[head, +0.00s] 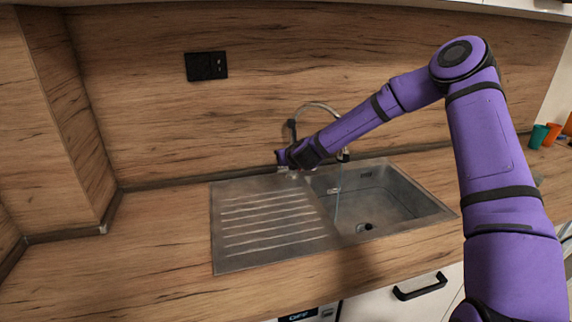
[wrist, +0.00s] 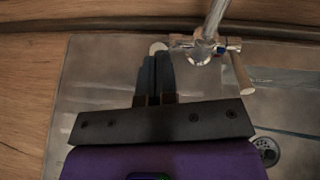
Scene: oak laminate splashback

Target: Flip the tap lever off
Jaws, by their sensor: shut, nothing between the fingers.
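The chrome tap (head: 318,106) stands behind the sink with its curved spout; my forearm hides much of its body. In the wrist view the tap body (wrist: 203,48) is at the top. A pale bar-shaped lever (wrist: 242,74) angles down from its right side, beside a blue mark. A short arm with a round pale end (wrist: 158,47) sticks out on its left. My gripper (wrist: 156,58) is shut and empty, its fingertips just below that round end; whether they touch cannot be told. My gripper also shows in the head view (head: 283,157).
The steel sink (head: 230,257) has a ribbed drainer on the left and a basin on the right. A thin pale streak like water (head: 337,208) hangs below the spout. A black socket (head: 206,66) is on the wooden splashback. Cups (head: 538,136) stand far right. The left counter is clear.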

